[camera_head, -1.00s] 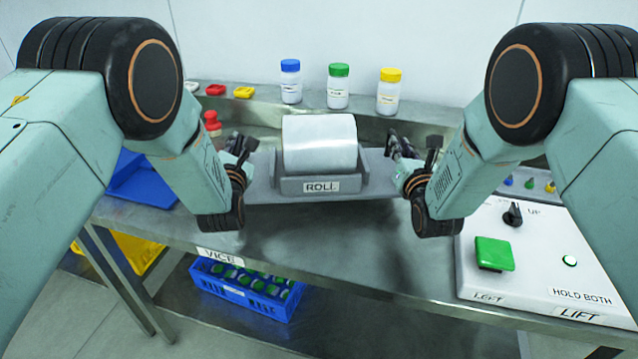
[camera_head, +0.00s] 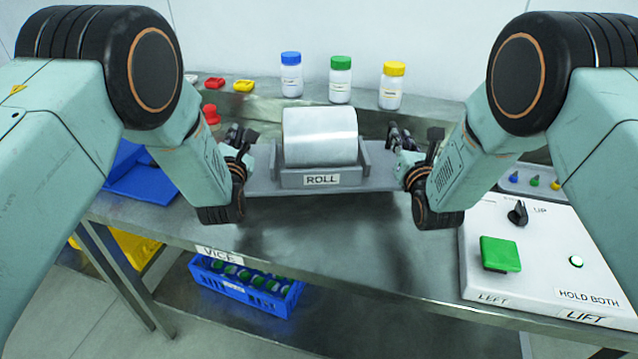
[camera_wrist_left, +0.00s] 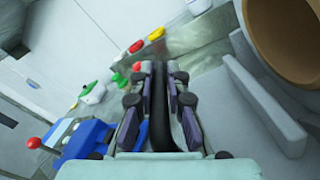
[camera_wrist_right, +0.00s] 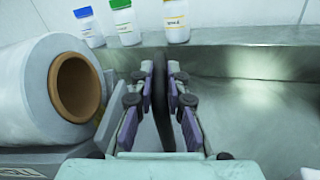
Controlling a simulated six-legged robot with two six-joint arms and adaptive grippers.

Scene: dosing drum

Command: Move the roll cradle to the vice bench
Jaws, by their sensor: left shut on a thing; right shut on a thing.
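The roll cradle (camera_head: 320,180) is a grey holder marked ROLL, with a broad flat base. It carries a white roll (camera_head: 320,138), whose brown core (camera_wrist_right: 75,87) shows in the right wrist view. My left gripper (camera_head: 240,150) is shut on a dark handle bar (camera_wrist_left: 160,105) at the cradle's left end. My right gripper (camera_head: 402,143) is shut on the matching bar (camera_wrist_right: 161,100) at its right end. The cradle looks level over the steel vice bench (camera_head: 330,255), with a dark shadow in front. I cannot tell if its base touches the bench.
Blue-, green- and yellow-capped bottles (camera_head: 340,80) stand on a ledge behind. A blue vice (camera_head: 145,175) with a red knob is at left. The LIFT control box (camera_head: 535,255) is at right. A blue crate (camera_head: 245,285) sits on the lower shelf. The bench front is clear.

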